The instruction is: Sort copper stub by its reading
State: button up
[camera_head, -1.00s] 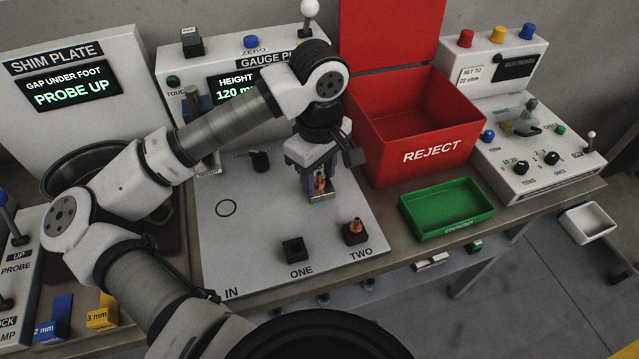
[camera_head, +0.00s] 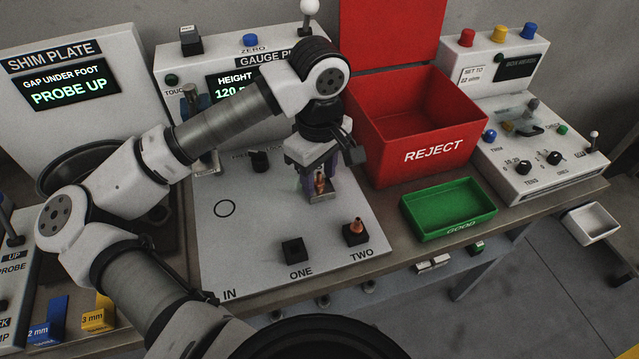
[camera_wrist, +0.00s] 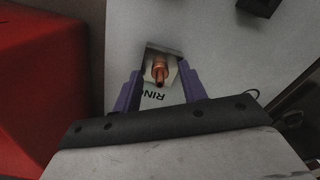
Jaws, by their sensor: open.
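A copper stub (camera_head: 320,184) stands on a small metal block marked RING, on the pale gauge plate (camera_head: 235,250). My gripper (camera_head: 316,178) is above it, pointing down, with its purple fingers open. In the wrist view the stub (camera_wrist: 159,70) shows between the two fingers (camera_wrist: 160,80), with a gap on either side. A second copper stub (camera_head: 356,226) stands in the black socket marked TWO. The black socket marked ONE (camera_head: 293,250) is empty. The gauge display (camera_head: 228,92) reads HEIGHT 120, its end hidden by my arm.
The open red REJECT bin (camera_head: 400,150) stands close to the right of my gripper. The shallow green GOOD tray (camera_head: 450,222) lies in front of it. A control box with knobs (camera_head: 540,160) is at the far right. The plate's left part is clear.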

aim_at(319, 173)
grip_shut()
jog(key=shift+r, duration=0.15)
jog(key=shift+r+p, duration=1.4)
jog(key=shift+r, duration=1.45)
